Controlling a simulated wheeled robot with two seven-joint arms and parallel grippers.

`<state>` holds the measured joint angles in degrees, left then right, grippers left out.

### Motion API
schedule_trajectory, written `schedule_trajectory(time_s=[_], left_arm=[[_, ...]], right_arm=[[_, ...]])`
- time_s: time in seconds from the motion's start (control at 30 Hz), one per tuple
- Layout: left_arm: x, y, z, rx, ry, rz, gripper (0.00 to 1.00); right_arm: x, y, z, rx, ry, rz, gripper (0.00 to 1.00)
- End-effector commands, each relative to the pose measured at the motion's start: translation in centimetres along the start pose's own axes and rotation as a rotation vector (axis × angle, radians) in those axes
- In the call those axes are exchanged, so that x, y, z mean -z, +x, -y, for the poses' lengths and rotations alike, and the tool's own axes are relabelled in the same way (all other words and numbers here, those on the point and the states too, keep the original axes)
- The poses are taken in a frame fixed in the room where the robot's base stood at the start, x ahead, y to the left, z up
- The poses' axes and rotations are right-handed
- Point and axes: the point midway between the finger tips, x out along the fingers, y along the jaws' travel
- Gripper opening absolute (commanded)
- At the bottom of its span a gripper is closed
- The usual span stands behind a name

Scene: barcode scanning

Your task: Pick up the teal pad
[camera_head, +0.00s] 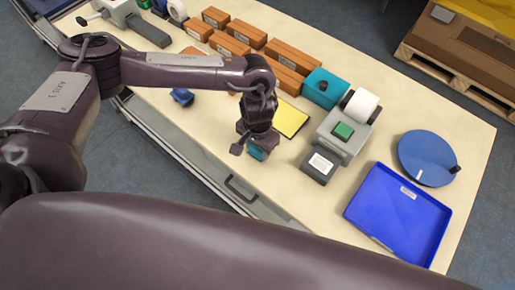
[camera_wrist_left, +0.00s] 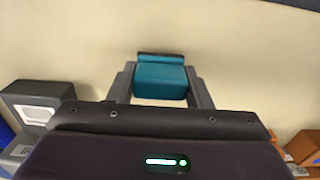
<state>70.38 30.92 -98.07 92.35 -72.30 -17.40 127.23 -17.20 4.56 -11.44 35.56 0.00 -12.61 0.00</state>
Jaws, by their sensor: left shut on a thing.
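The teal pad (camera_wrist_left: 160,82) is a small block with rounded edges, held between the two fingers of my left gripper (camera_wrist_left: 160,88) in the left wrist view. A dark strip shows along its far edge. In the head view the left gripper (camera_head: 256,148) points down near the front edge of the table, and a bit of the teal pad (camera_head: 257,153) shows below it. I cannot tell whether the pad touches the tabletop. My right gripper is not in view.
Right of the gripper on the table (camera_head: 470,150) are a yellow pad (camera_head: 292,120), a grey printer-like device (camera_head: 345,132), a dark box (camera_head: 320,165), a blue tray (camera_head: 400,212) and a blue disc (camera_head: 427,158). Brown boxes (camera_head: 232,45) and a teal box (camera_head: 323,88) stand behind.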

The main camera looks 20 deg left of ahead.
Motion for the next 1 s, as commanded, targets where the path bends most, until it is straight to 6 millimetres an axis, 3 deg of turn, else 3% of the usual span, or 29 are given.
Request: schedule_trajectory(time_s=[0.17,0.3,0.4,0.6,0.8,1.0], left_arm=[[0.2,-3.4,0.0,0.000,0.001,-0.006,0.22],[0.2,-7.7,0.0,0.001,0.004,-0.010,0.22],[0.2,-11.0,0.2,0.007,0.004,-0.010,0.22],[0.1,-15.2,0.1,0.004,0.002,-0.008,0.22],[0.1,-17.7,0.0,0.002,0.001,-0.004,0.22],[0.0,-18.6,0.0,0.001,0.001,-0.002,0.22]], right_arm=[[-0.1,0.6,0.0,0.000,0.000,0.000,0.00],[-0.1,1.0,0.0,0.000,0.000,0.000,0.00],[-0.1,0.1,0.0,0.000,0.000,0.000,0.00],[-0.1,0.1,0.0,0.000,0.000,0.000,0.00],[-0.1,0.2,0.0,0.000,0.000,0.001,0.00],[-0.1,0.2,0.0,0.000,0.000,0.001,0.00]])
